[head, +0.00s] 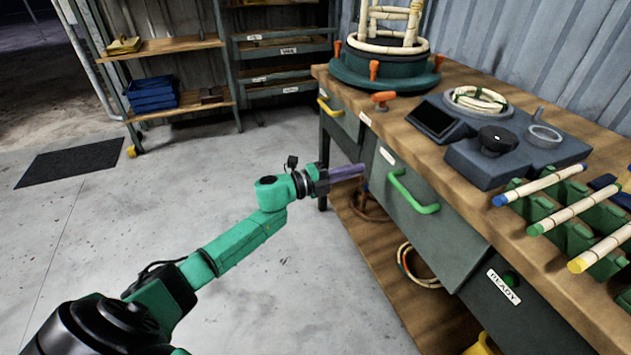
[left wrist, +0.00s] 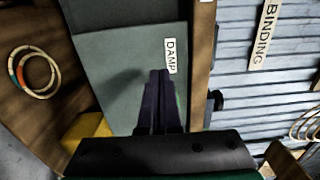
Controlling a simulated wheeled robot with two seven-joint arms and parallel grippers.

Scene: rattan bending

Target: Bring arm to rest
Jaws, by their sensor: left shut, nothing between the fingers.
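My left arm reaches in from the lower left in the head view. Its gripper (head: 348,172) is shut and empty, in front of the workbench's drawer fronts. The closed fingers also show in the left wrist view (left wrist: 160,95), in front of a grey-green panel with a label reading "DAMP" (left wrist: 170,56). In the head view the fingertips are close to the drawer face, left of the green handle (head: 413,192); I cannot tell whether they touch it. My right gripper is not in view.
The wooden workbench (head: 455,125) fills the right side, carrying a green round fixture (head: 385,75), a dark device (head: 515,150) and several rattan poles (head: 560,215) in green racks. Shelves (head: 175,105) stand at the back left.

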